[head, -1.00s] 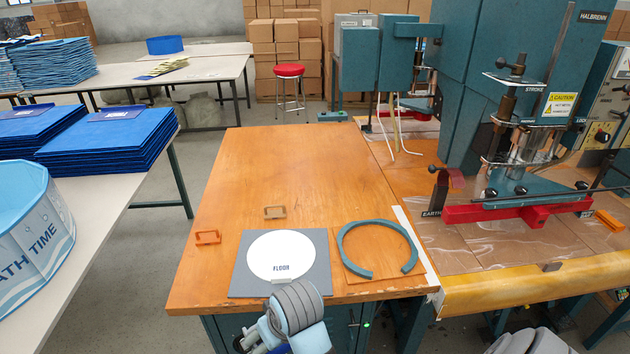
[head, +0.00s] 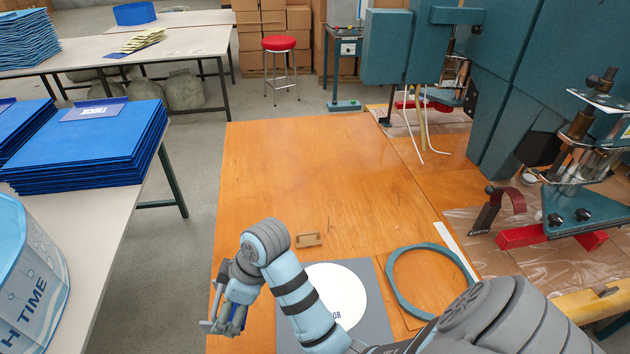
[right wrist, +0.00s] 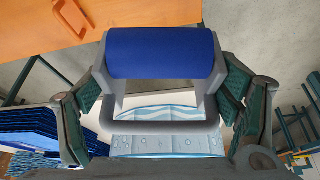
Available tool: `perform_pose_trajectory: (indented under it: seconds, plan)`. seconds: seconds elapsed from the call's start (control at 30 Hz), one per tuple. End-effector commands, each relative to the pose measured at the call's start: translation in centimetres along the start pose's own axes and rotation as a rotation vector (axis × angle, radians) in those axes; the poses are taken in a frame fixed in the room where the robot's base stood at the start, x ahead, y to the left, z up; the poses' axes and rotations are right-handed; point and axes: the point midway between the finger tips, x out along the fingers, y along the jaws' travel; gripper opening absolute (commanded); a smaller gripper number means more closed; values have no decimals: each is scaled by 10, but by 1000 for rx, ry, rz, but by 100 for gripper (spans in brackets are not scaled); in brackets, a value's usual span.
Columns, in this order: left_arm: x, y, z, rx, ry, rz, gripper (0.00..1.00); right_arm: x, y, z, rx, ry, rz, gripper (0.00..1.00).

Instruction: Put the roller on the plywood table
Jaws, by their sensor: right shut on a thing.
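The roller (right wrist: 160,53) is a blue cylinder in a grey frame. In the right wrist view my right gripper (right wrist: 163,100) is shut on it, a finger at each side of the frame. In the head view my right gripper (head: 226,318) is by the near left edge of the plywood table (head: 300,180), with a bit of the blue roller (head: 238,318) showing behind its fingers. The orange-brown table also shows at the top of the right wrist view (right wrist: 150,12), beyond the roller. My left gripper is not in view.
On the table are a small brown frame (head: 308,240), a white disc (head: 340,290) on a grey board and a teal ring (head: 394,284). The table's far half is clear. Blue stacks (head: 90,150) lie on the left table.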

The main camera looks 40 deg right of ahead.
Motion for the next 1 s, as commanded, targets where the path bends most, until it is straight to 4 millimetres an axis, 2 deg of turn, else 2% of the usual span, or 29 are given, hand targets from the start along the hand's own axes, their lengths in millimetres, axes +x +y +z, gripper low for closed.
perform_pose_trajectory:
  seconds: [0.03, 0.1, 0.27, 0.33, 0.47, 0.6, 0.7, 1.0]
  plan:
    - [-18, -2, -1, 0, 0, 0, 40, -16, 4, -16, -77, 10, -34, 32]
    - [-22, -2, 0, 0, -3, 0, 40, -16, 8, -26, -155, 24, -74, 32]
    - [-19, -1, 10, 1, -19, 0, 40, -8, 11, -30, -186, 29, -95, 32]
    - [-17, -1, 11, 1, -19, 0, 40, 2, 12, -26, -184, 27, -97, 32]
    - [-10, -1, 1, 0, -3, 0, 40, 38, 11, -10, -181, 23, -100, 32]
    - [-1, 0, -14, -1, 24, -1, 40, 90, 10, 15, -180, 23, -99, 32]
    - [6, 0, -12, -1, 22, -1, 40, 120, 10, 28, -181, 24, -98, 32]
    - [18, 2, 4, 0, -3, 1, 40, 169, 10, 51, -182, 25, -95, 32]
